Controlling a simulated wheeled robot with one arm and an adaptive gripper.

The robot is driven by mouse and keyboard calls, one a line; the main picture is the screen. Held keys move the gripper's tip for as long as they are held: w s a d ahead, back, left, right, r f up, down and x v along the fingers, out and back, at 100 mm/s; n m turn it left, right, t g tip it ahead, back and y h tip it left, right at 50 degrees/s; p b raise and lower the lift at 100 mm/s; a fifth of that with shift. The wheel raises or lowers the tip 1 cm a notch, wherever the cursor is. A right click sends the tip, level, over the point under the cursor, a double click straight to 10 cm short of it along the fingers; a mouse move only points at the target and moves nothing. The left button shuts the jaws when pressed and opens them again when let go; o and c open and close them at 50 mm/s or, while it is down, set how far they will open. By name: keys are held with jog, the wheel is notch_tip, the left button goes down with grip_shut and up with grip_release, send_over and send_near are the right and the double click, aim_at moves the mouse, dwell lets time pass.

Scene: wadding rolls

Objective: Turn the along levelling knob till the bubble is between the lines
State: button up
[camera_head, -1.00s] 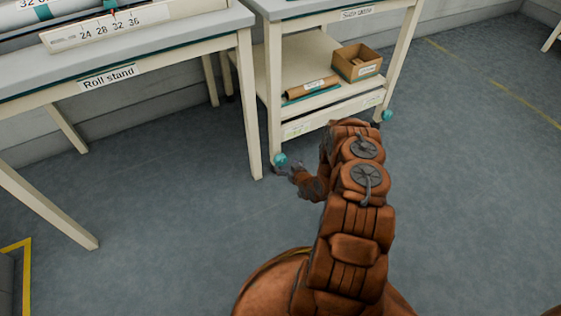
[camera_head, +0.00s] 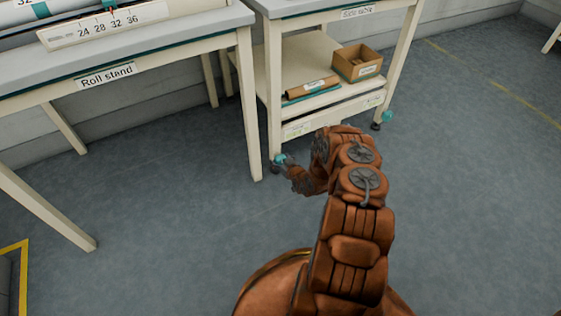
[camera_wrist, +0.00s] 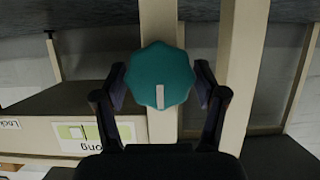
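The teal, many-sided knob (camera_wrist: 160,72) with a pale pointer mark fills the middle of the wrist view, mark pointing down. It shows in the head view (camera_head: 280,160) at the foot of the side table's near left leg. My gripper (camera_wrist: 160,86) has one finger on each side of the knob, apparently with narrow gaps. A label ending in "ong" (camera_wrist: 96,148) is partly hidden by my left finger. Beside its text is a small yellow-green level vial (camera_wrist: 78,132). The bubble's place against the lines is too small to tell.
The side table (camera_head: 345,14) carries a cardboard box (camera_head: 357,62) and a brown roll (camera_head: 312,88) on its lower shelf. Another teal knob (camera_head: 387,116) is at its right leg. The roll stand (camera_head: 180,55) stands left. Floor in front is clear.

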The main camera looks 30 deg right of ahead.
jog(key=c, duration=0.7)
jog(key=shift+d+f+m+y+b, duration=0.1)
jog(key=shift+f+m+y+b, duration=0.1)
jog(key=shift+m+y+b, duration=0.8)
jog(key=shift+d+m+t+y+b, duration=0.1)
jog(key=shift+m+t+y+b, duration=0.45)
jog(key=shift+m+b, duration=0.75)
jog(key=shift+r+m, duration=0.1)
jog(key=shift+m, duration=0.2)
jog(key=o, duration=1.1)
jog(key=shift+o, duration=0.2)
